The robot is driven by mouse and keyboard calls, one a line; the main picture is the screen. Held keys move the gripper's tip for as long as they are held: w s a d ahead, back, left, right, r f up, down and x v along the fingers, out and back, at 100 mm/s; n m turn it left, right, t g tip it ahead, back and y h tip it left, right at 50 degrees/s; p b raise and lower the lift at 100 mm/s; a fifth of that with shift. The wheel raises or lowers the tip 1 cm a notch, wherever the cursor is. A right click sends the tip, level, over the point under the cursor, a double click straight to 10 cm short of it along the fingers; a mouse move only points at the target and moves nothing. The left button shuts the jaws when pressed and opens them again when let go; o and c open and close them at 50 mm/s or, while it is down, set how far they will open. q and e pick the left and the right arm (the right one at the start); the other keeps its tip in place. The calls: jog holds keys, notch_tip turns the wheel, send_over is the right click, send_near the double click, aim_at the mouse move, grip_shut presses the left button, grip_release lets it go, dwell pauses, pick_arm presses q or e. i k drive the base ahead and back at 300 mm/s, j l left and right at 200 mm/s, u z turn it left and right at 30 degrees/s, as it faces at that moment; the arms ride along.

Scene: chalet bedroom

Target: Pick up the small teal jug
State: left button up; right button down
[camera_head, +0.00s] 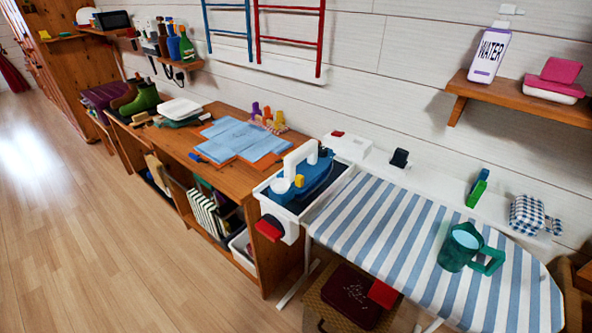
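The small teal jug (457,252) stands upright on the blue-and-white striped ironing board (375,220), toward its right end. Neither of my grippers is in view.
A blue and white iron (318,178) rests at the board's left end, beside the wooden desk (180,140). Behind the board are a green item (478,190) and a checked cloth item (527,215). A wall shelf (520,97) holds a WATER bottle (490,52). The board around the jug is clear.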

aim_at(464, 242)
jog(key=z, duration=1.3)
